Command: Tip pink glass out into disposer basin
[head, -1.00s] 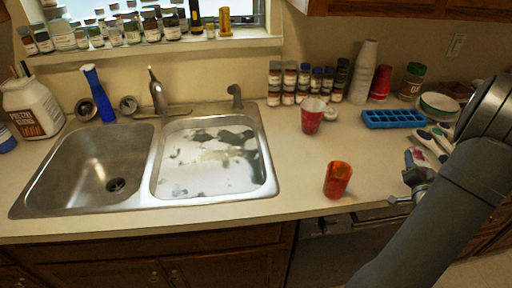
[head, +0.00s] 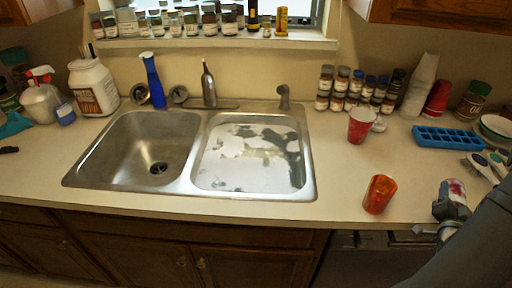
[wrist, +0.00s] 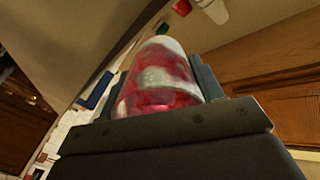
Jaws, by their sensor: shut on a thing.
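The pink glass (wrist: 160,80), pink with white patches, is between the fingers of my gripper (wrist: 165,85) in the wrist view. My gripper is shut on it. In the head view, my gripper (head: 450,208) is at the lower right with the pink glass (head: 456,191), near the counter's front edge and right of the orange cup. The sink is well to the left. Its left basin (head: 120,155) is bare metal with a dark drain (head: 158,168). Its right basin (head: 250,184) shows white and dark patches. Which one is the disposer basin is not marked.
An orange cup (head: 379,194) stands left of my gripper. A red cup (head: 361,125) is behind it, near several spice jars (head: 350,88). A blue ice tray (head: 449,138) lies at the right. The faucet (head: 208,86) rises behind the sink. Counter between orange cup and sink is clear.

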